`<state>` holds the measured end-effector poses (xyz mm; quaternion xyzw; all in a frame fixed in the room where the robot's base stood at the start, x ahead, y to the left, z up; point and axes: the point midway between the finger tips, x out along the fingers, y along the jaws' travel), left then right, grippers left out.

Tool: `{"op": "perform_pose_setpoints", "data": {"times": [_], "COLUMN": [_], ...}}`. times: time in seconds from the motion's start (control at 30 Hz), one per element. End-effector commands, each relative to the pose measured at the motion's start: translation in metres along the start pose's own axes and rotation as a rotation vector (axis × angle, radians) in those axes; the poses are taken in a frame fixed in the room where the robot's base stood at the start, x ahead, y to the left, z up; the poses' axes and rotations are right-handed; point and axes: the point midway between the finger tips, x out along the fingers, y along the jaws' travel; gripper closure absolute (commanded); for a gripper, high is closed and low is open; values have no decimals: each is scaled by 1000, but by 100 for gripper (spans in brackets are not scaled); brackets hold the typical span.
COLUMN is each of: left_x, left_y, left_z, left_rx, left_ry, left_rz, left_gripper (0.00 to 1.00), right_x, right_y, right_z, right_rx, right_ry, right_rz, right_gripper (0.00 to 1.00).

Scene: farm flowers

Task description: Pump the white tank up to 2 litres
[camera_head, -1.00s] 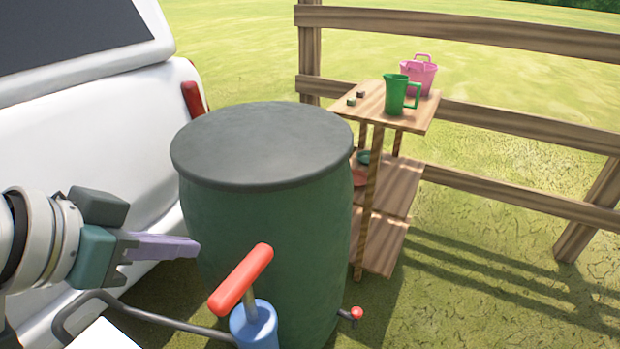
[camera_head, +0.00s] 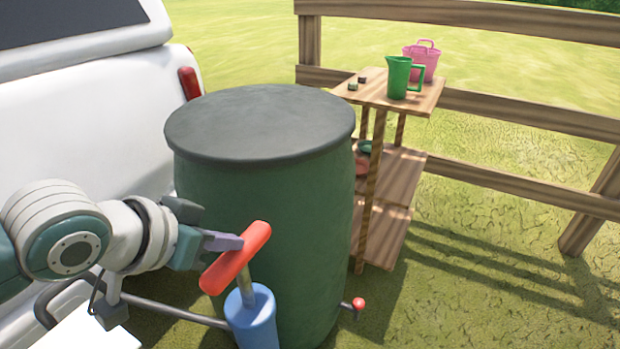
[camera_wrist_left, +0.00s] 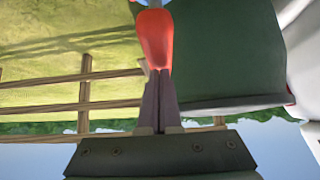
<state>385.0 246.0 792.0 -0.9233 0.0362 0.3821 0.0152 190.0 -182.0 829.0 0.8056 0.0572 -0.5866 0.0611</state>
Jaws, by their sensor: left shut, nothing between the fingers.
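The pump has a blue body (camera_head: 252,318) and a red T-handle (camera_head: 236,258) on a grey rod, in front of a dark green barrel (camera_head: 270,210) with a grey lid. My left gripper (camera_head: 226,242) is shut and empty, its purple fingers at the red handle's far side in the head view. In the left wrist view the closed fingers (camera_wrist_left: 160,98) point at the red handle (camera_wrist_left: 154,38), their tips at or very near its end. I cannot tell whether they touch. I cannot make out a white tank as such; a white surface (camera_head: 85,335) shows at the bottom left. My right gripper is out of view.
A white vehicle (camera_head: 90,110) stands behind on the left. A wooden shelf stand (camera_head: 425,100) holds a green jug (camera_head: 398,78) and a pink bucket (camera_head: 422,58). A red-knobbed tap (camera_head: 358,303) sticks out low on the barrel. A wooden fence (camera_head: 480,100) runs behind; grass is open at right.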

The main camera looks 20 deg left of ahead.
Motion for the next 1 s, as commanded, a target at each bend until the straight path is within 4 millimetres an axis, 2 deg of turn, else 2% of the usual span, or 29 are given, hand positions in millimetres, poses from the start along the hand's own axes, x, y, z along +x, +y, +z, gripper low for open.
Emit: {"op": "perform_pose_setpoints", "data": {"times": [0.3, 0.37, 0.6, 0.7, 1.0], "left_x": [2, 9, 52, 64, 68], "left_y": [0, 0, 0, 0, 0], "left_z": [3, 9, 54, 66, 72], "left_rx": [0, -1, -2, -2, 0], "left_ry": [-1, -3, -6, -7, -11], "left_rz": [0, 0, 0, 0, -1], "left_gripper": [100, 100, 100, 100, 100], "right_x": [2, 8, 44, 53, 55], "right_y": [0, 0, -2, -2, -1], "right_z": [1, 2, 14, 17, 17], "right_rx": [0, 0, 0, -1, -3], "right_ry": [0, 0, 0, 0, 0], "right_rz": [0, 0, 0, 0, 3], "right_gripper": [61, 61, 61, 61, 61]}}
